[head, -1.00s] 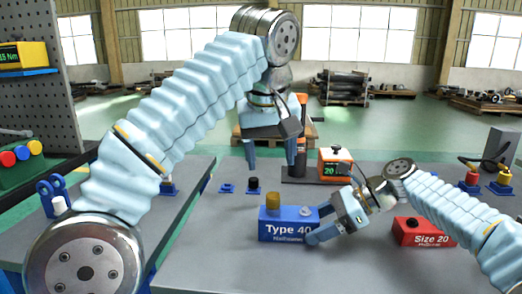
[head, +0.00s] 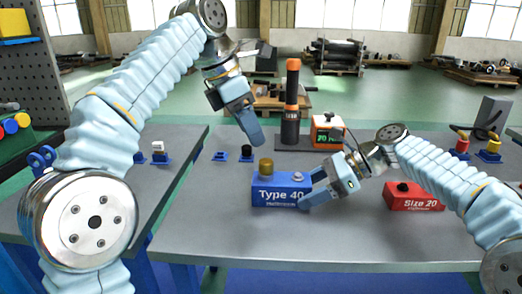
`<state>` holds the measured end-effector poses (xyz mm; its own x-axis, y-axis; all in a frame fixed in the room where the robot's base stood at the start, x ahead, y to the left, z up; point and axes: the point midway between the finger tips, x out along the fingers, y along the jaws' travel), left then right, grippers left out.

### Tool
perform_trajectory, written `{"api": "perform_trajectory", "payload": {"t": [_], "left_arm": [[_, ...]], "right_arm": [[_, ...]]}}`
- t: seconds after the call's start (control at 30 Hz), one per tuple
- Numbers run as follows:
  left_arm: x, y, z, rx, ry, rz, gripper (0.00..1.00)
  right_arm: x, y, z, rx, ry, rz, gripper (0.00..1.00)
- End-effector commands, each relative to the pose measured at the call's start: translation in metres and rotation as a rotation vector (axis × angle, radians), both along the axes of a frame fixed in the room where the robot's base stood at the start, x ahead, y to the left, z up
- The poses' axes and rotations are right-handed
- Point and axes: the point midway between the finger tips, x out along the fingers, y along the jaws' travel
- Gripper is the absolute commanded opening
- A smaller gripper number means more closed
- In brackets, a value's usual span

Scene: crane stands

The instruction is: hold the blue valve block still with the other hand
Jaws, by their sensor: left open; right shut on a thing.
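The blue valve block (head: 281,197), marked "Type 40", sits on the grey table in the head view. A brass-coloured round cap stands on its top left and a silver fitting on its top right. My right gripper (head: 314,190) comes in from the right and is shut on the block's right end; its fingers partly hide that end. My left gripper (head: 254,132) is open and empty, pointing down in the air above and slightly left of the block, near the brass cap. It is apart from the block.
An orange-and-black upright tool (head: 291,105) and an orange display box (head: 327,131) stand at the back. Small blue stands (head: 246,155) are left of them. The table's front is clear.

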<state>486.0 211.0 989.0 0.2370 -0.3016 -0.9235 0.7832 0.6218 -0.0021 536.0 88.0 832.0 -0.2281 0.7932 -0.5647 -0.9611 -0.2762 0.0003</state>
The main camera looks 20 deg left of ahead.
Motion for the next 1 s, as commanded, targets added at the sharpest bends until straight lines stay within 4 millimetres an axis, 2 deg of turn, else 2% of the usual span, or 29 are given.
{"api": "perform_trajectory", "payload": {"t": [0.2,0.4,0.6,0.87,1.0], "left_arm": [[0.01,-0.014,-0.044,0.001,0.003,-0.004,0.63],[0.018,-0.024,-0.073,0.002,0.002,-0.003,0.63],[0.022,-0.028,-0.086,0.001,0.0,-0.003,0.63],[0.022,-0.028,-0.087,0.002,-0.001,-0.002,0.63],[0.022,-0.028,-0.087,0.002,-0.001,-0.003,0.43]], "right_arm": [[0.0,0.0,0.001,0.001,-0.001,0.001,0.27],[0.0,0.0,0.001,0.001,-0.001,0.001,0.27],[0.0,0.0,0.001,0.001,-0.001,0.001,0.27],[0.0,0.0,0.001,0.001,-0.001,0.001,0.27],[0.0,0.0,0.001,0.001,-0.001,0.001,0.27]]}}
